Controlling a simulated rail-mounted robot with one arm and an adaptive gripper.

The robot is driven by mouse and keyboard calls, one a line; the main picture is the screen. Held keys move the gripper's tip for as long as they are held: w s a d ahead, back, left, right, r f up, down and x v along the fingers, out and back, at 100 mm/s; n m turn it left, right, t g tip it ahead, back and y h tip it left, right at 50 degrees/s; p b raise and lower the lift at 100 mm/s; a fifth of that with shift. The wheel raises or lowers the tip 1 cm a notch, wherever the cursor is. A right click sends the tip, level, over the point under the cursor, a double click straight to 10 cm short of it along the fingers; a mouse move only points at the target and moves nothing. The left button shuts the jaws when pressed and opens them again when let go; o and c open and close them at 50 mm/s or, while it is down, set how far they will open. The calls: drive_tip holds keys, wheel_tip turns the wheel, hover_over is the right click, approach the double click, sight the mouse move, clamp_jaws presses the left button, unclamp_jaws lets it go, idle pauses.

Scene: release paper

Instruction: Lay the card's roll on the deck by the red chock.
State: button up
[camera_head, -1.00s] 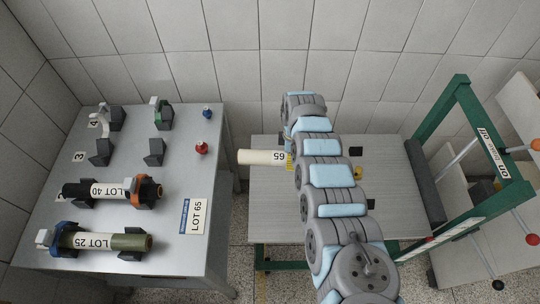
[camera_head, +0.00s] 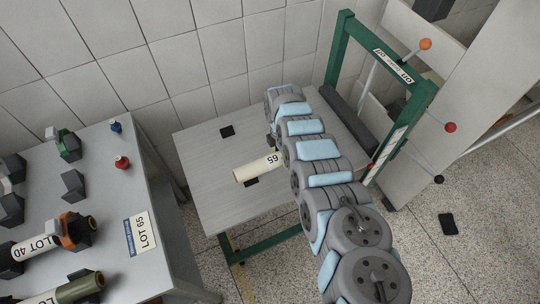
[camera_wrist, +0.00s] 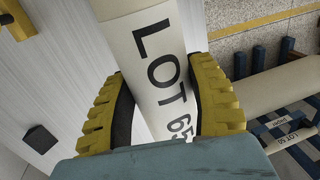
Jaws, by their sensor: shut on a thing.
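The cream roll marked 65 (camera_head: 252,170) is over the grey deck (camera_head: 215,165) in the head view. My gripper's yellow fingers (camera_wrist: 165,110) are shut on it in the wrist view, on either side of its LOT 65 label (camera_wrist: 162,70). In the head view my arm hides the gripper. I cannot tell whether the roll touches the deck. The LOT 65 card (camera_head: 141,233) lies on the left table. Dark blocks (camera_head: 227,131) sit on the deck, and one shows in the wrist view (camera_wrist: 40,138). No red chock is clear; a small red spot (camera_head: 370,166) shows by the deck's right edge.
The left table (camera_head: 105,190) holds several rolls in chocks, a red pin (camera_head: 122,162) and a blue pin (camera_head: 116,126). A green frame (camera_head: 415,100) with knobbed levers rises at the deck's right. The deck's left part is mostly clear.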

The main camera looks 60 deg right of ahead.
sight(283, 176)
drive_tip(key=shift+s+d+f, duration=0.15)
drive_tip(key=shift+s+f, duration=0.05)
wheel_tip(283, 176, down, 10)
drive_tip(key=b, duration=0.9)
drive_tip(key=shift+b, duration=0.4)
drive_tip(key=shift+f, duration=0.3)
drive_tip(key=o, duration=1.3)
drive_tip(key=shift+r, duration=0.1)
drive_tip(key=shift+w+d+r, duration=0.2)
drive_tip(key=shift+w+r, duration=0.1)
drive_tip(key=shift+r, duration=1.65)
drive_tip(key=shift+w+d+r, duration=0.25)
drive_tip(key=shift+w+r, duration=0.1)
drive_tip(key=shift+r, duration=1.55)
drive_tip(key=shift+w+d+r, duration=0.2)
drive_tip(key=shift+w+r, duration=0.1)
drive_tip(key=shift+r, duration=1.65)
